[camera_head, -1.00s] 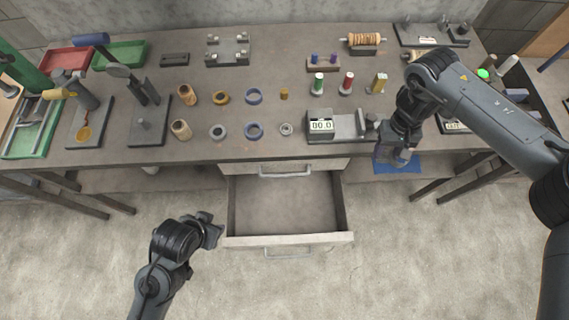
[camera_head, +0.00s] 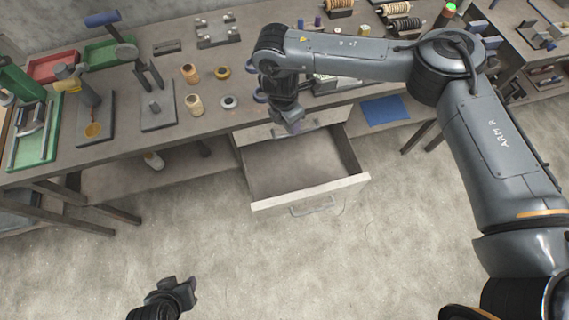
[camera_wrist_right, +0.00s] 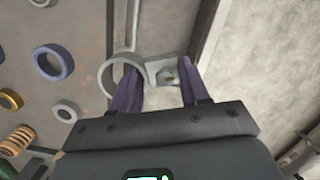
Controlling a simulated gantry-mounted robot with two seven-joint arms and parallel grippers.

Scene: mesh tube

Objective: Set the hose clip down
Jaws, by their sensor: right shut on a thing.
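The hose clip (camera_wrist_right: 113,72) is a grey ring with a small block lug, seen in the right wrist view. My right gripper (camera_wrist_right: 160,80) is shut on it, with the dark purple fingers at either side of the lug. In the head view my right gripper (camera_head: 292,122) hangs over the bench's front edge, at the back of the open drawer (camera_head: 310,191); the clip cannot be made out there. My left gripper (camera_head: 188,286) is low in the picture, over the floor and away from the bench; its jaw opening is unclear.
The drawer's visible floor looks empty. Rings and sleeves (camera_head: 194,105) stand on the bench left of my right arm. A blue mat (camera_head: 384,111) lies right of the drawer. Tool stands (camera_head: 157,108) and green trays (camera_head: 35,140) fill the left end.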

